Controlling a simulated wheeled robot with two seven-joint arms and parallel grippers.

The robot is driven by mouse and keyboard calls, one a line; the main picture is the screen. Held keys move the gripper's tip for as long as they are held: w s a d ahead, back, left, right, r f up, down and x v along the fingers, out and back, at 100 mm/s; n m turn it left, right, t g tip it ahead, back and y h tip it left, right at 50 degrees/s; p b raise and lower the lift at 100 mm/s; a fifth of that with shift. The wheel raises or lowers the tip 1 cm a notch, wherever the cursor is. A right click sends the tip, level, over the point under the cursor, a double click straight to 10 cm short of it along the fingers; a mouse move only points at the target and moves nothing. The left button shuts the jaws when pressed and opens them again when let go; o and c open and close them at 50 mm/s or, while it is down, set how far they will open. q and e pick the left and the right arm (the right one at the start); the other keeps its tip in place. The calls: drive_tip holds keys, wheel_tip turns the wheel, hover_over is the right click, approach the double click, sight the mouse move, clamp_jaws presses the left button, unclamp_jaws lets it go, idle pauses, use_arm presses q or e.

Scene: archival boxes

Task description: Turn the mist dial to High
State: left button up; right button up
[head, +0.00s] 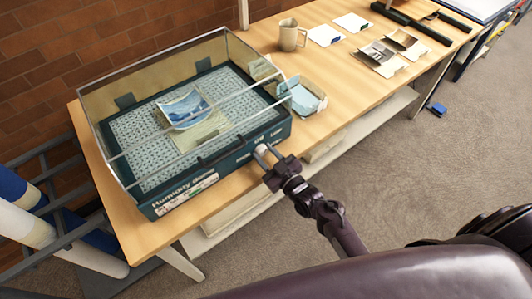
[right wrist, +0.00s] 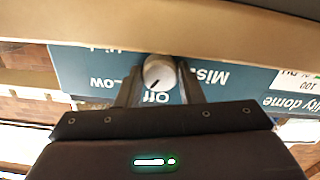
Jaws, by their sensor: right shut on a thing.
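The mist dial (right wrist: 158,72) is a pale round knob on the dark teal front of the humidity dome box (head: 225,165). In the right wrist view the panel appears upside down, with "Off" below the knob, "Low" to its left, a partly cut-off word above that, and "Mist" to its right. The knob's dark pointer line points down towards "Off". My right gripper (right wrist: 158,88) is shut on the dial, one finger at each side. In the head view my right gripper (head: 268,155) is at the box's front right. My left gripper is not in view.
The clear dome covers a perforated tray with a curled blue print. A small tray of papers (head: 302,97), a mug (head: 289,36), cards (head: 326,35) and photos (head: 378,58) lie along the wooden table (head: 345,80). Rolled tubes (head: 28,222) stand in a rack at left.

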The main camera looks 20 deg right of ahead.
drive_tip(key=m+p, duration=0.1)
drive_tip(key=m, duration=0.3)
drive_tip(key=shift+m, duration=0.4)
drive_tip(key=m+p, duration=0.1)
drive_tip(key=m, duration=0.3)
drive_tip(key=m+p, duration=0.1)
drive_tip(key=m, duration=0.4)
drive_tip(key=shift+m+p, duration=0.5)
drive_tip(key=shift+m, duration=1.1)
drive_tip(key=o, duration=1)
drive_tip(key=shift+s, duration=0.1)
drive_tip(key=shift+f, duration=0.15)
